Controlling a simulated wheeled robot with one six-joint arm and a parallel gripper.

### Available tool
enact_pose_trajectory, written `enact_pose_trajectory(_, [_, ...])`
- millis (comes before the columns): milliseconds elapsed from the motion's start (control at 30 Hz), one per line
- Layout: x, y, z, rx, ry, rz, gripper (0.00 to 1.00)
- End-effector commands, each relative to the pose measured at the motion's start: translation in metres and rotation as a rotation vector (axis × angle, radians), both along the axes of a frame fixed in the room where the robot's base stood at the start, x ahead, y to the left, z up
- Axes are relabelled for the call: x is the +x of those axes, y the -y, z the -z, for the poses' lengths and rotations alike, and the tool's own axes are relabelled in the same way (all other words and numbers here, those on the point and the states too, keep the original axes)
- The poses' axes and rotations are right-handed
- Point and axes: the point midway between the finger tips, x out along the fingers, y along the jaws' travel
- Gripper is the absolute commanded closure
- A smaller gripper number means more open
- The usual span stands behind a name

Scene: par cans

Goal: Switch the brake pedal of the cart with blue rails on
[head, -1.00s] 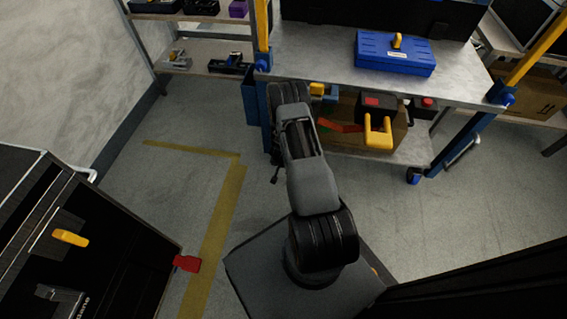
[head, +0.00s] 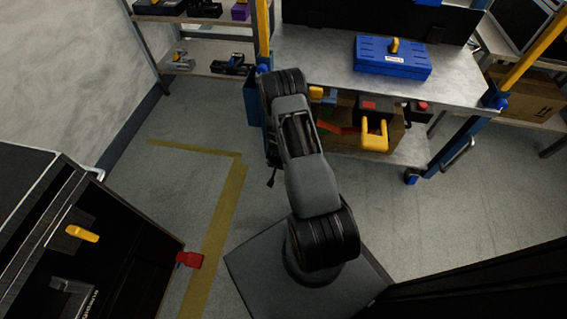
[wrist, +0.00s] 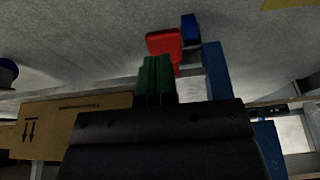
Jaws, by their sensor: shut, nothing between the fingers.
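The cart with blue rails (head: 450,140) stands at the upper middle of the head view, with a grey top, a lower shelf and blue and yellow posts. In the wrist view, a red pedal (wrist: 163,43) shows beside a blue caster (wrist: 190,28) and a blue rail (wrist: 215,72). My gripper (wrist: 156,68) has green fingers closed together with nothing between them. Its tips are just below the red pedal in the picture; I cannot tell if they touch it. In the head view my arm hides the gripper and this pedal. I cannot tell the pedal's setting.
A blue toolbox (head: 392,58) lies on the cart top. A yellow-handled tool (head: 374,136) and a cardboard box are on its lower shelf. A black case (head: 110,245) with another red pedal (head: 189,259) stands at lower left. Floor right of my arm is clear.

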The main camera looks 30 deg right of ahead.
Motion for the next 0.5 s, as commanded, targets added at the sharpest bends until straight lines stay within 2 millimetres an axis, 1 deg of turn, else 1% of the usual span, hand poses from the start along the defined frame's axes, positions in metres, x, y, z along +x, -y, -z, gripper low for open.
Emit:
enact_pose_trajectory(33, [-0.002,-0.002,-0.009,0.000,0.000,0.000,1.00])
enact_pose_trajectory(200, [-0.007,-0.006,-0.018,0.000,0.000,0.005,1.00])
enact_pose_trajectory(500, [-0.009,-0.007,-0.019,0.000,0.000,0.010,1.00])
